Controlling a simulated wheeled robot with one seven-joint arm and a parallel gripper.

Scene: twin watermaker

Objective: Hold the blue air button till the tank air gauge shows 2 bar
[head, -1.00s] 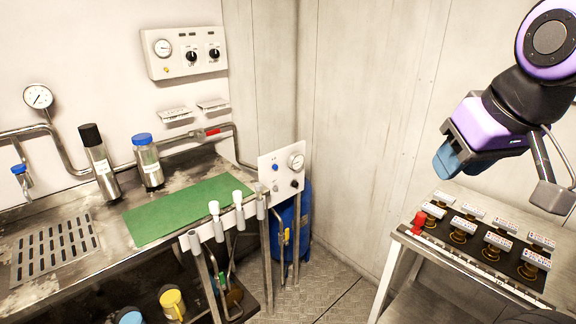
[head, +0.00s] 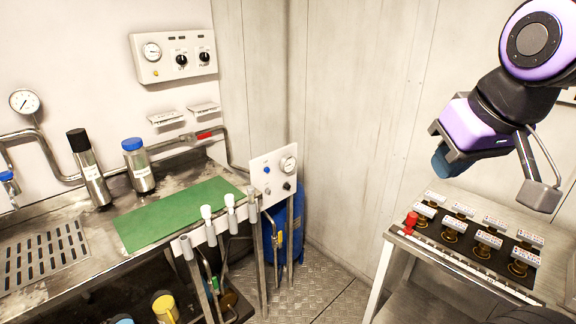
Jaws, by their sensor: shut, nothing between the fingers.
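The blue air button (head: 267,170) is on a small white panel (head: 259,187) at the right end of the steel bench. A round gauge (head: 288,164) sits on the same panel, right of the button; its reading is too small to tell. A dark knob (head: 287,186) is below it. A blue tank (head: 298,222) stands behind the panel. My gripper (head: 440,166) is at the upper right, well apart from the panel, above the side table. It is shut and holds nothing; its fingertips are partly hidden.
The steel bench holds a green mat (head: 180,210) and two bottles (head: 138,165). White-topped handles (head: 207,217) stand along its front edge, left of the panel. A side table (head: 440,252) with labelled valves and a red knob (head: 410,221) is at right. The floor between (head: 325,288) is clear.

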